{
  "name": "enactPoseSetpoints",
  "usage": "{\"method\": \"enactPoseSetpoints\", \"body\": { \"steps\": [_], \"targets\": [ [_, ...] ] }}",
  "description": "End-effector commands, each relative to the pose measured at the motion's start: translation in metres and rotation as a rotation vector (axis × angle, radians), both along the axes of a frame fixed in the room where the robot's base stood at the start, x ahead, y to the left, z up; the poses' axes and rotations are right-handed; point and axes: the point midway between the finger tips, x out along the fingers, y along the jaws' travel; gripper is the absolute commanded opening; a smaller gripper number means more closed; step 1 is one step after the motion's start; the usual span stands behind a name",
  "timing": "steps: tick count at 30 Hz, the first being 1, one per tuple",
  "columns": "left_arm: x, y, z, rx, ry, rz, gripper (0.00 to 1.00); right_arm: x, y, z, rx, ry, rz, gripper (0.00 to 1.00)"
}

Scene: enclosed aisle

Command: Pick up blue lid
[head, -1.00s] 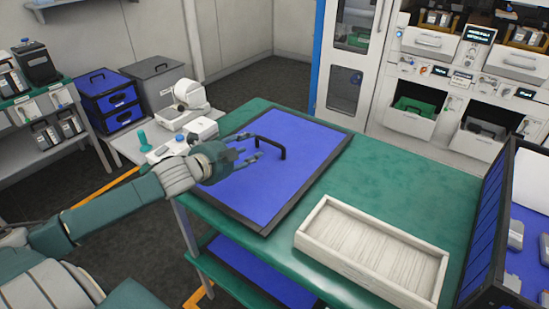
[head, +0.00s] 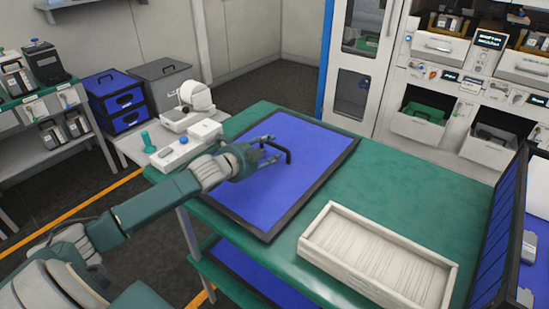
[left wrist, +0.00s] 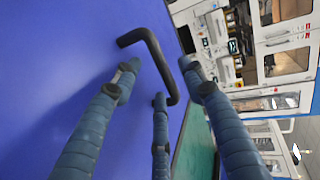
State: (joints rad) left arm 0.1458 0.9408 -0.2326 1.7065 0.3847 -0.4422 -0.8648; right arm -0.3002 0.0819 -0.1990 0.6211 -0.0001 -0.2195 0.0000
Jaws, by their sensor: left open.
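The blue lid (head: 305,171) is a flat blue panel with a dark rim, lying on the green table. A black bar handle (head: 286,148) stands up from it. The lid also fills the left part of the left wrist view (left wrist: 45,60), with the handle (left wrist: 157,62) ahead of the fingers. My left gripper (head: 270,152) is open over the lid, its fingertips at the handle. In the left wrist view the fingers (left wrist: 160,85) are spread around the handle's near end; I cannot tell whether they touch it. My right gripper is not in view.
A pale shallow tray (head: 380,265) stands on the green table (head: 400,180) to the right of the lid. An open blue case (head: 500,230) is at the right edge. A white device (head: 185,145) stands behind my left arm. Table between lid and cabinets is clear.

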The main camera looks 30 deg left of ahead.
Motion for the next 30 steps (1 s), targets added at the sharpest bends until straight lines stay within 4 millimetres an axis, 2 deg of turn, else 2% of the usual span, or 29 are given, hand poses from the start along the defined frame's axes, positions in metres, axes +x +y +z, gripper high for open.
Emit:
{"method": "enactPoseSetpoints", "body": {
  "steps": [3, 7, 16, 17, 23, 30],
  "targets": [
    [0.018, -0.001, -0.003, -0.005, -0.003, 0.001, 0.42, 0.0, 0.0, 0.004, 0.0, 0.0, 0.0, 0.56],
    [0.031, 0.0, -0.008, -0.002, -0.002, 0.001, 0.42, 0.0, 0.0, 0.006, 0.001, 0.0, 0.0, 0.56],
    [0.035, -0.001, -0.011, -0.001, -0.001, -0.002, 0.42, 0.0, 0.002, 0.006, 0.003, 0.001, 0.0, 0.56],
    [0.035, -0.001, -0.011, -0.001, -0.001, -0.002, 0.4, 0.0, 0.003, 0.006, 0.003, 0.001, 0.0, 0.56],
    [0.035, -0.001, -0.011, -0.001, -0.001, -0.002, 0.0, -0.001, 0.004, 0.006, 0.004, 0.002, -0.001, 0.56],
    [0.035, -0.001, -0.009, -0.001, -0.004, -0.001, 0.0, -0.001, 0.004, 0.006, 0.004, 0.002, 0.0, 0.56]
  ]
}}
